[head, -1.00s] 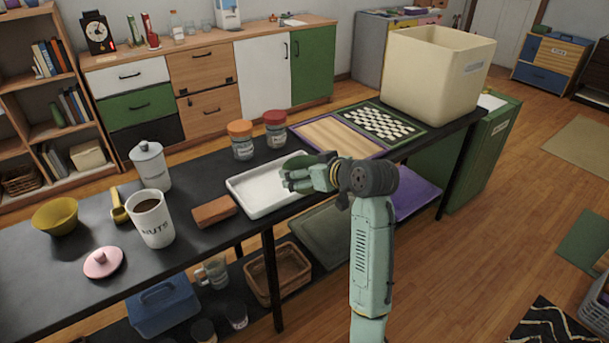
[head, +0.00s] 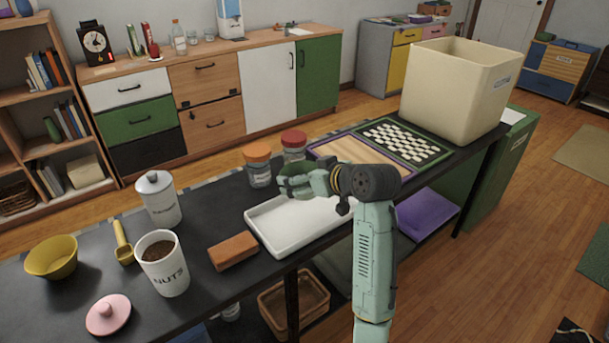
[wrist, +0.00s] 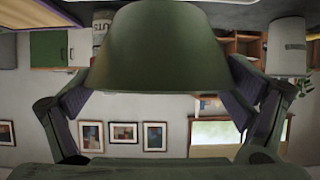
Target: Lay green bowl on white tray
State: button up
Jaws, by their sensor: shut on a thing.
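The green bowl (wrist: 157,50) fills the upper middle of the wrist view, between the two fingers of my gripper (wrist: 160,100). In the head view the green bowl (head: 296,169) shows only in part at the end of my gripper (head: 300,182), which is shut on it. The white tray (head: 268,234) lies on the black table, below and around the gripper in the picture. The bowl appears above the tray's back part; the height between them is hard to tell. The tray's visible surface is empty.
A brick-coloured block (head: 233,251) lies left of the tray. Two jars, orange-lidded (head: 257,165) and red-lidded (head: 293,146), stand behind it. A wooden board (head: 355,155) lies to the right. A NUTS cup (head: 163,265) and yellow bowl (head: 51,257) stand farther left.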

jog(key=shift+f+b, duration=2.75)
jog(key=shift+f, duration=1.15)
jog(key=shift+f, duration=0.15)
jog(key=o, duration=1)
jog(key=shift+c, duration=0.2)
jog(key=shift+r+p, duration=2.85)
jog(key=shift+r, duration=0.7)
